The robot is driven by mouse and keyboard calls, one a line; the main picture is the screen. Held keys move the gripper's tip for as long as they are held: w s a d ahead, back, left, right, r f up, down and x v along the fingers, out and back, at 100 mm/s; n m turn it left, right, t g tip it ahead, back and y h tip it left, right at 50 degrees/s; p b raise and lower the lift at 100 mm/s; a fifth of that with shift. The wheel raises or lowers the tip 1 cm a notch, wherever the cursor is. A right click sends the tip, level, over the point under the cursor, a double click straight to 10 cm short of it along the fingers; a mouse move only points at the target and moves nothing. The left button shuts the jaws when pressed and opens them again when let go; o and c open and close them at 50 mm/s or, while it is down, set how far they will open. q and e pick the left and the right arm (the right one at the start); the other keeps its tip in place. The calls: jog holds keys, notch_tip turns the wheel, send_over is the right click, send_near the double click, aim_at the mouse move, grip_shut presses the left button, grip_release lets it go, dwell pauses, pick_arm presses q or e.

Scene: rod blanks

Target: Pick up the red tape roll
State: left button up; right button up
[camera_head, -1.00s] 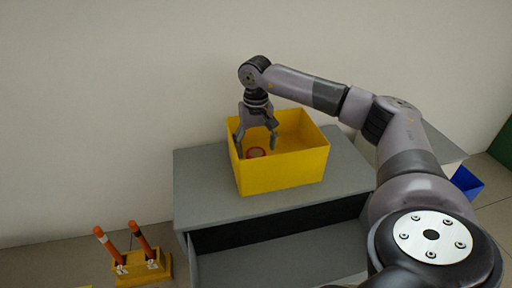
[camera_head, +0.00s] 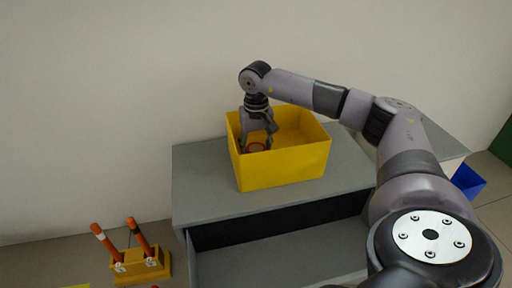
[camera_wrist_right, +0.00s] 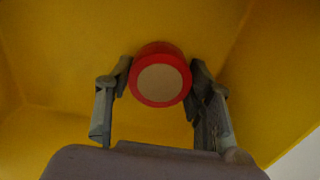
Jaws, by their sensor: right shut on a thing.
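The red tape roll (camera_wrist_right: 160,102) is in the right wrist view, between the two fingers of my right gripper (camera_wrist_right: 160,84). The fingers touch it from both sides and are shut on it. Whether the roll touches the bin floor cannot be told. My left gripper is not in view.
The yellow bin stands on a grey cabinet (camera_head: 205,195) with an open drawer (camera_head: 280,255) below. A blue bin (camera_head: 467,182) is at right. A wall is behind.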

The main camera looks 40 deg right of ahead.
jog(key=c, duration=0.4)
jog(key=shift+c, duration=0.2)
